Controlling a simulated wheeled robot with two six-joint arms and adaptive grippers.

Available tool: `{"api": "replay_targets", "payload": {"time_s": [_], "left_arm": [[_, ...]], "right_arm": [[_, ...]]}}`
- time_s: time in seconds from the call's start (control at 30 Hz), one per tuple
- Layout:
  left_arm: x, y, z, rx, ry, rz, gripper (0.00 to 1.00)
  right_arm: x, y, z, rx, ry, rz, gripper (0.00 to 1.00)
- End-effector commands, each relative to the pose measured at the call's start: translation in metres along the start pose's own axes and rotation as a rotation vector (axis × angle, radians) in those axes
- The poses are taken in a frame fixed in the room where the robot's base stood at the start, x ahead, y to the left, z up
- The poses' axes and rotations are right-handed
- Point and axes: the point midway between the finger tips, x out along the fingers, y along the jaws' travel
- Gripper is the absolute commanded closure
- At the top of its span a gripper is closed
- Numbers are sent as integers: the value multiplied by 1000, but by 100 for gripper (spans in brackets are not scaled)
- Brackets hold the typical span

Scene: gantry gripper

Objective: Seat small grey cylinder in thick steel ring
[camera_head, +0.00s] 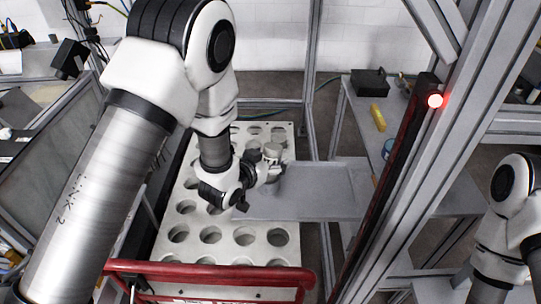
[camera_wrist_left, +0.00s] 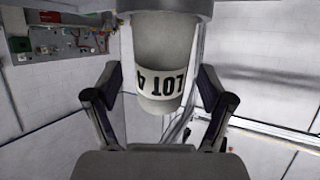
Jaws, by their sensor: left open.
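The cylinder also shows, small, in the head view (camera_head: 272,152), by the grey plate's left end. My left gripper (camera_wrist_left: 158,82) is open, its fingers on both sides of the cylinder with gaps visible. It shows in the head view too (camera_head: 260,178). My right gripper is out of view.
A pale tray with round holes (camera_head: 165,245) lies beneath my left arm, behind a red rail (camera_head: 210,272). A grey plate (camera_head: 320,203) extends right. A metal post with a red light (camera_head: 435,101) stands between it and my right arm. A yellow object (camera_head: 378,118) lies on a shelf.

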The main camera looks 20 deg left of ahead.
Motion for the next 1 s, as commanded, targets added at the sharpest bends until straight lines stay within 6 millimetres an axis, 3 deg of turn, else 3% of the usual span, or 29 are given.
{"api": "replay_targets", "payload": {"time_s": [0.27, 0.4, 0.5, 0.83, 1.0], "left_arm": [[8, 0, 2, -1, -1, 0, 19], [8, 0, 2, -1, -1, 0, 69], [8, 0, 2, -1, -2, 0, 100], [8, 0, -1, 0, 1, -1, 100], [7, -2, -12, -1, 5, -2, 100]], "right_arm": [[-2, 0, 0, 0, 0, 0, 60], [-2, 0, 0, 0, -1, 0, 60], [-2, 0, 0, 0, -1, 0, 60], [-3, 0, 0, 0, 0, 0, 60], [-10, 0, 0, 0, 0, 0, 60]]}}
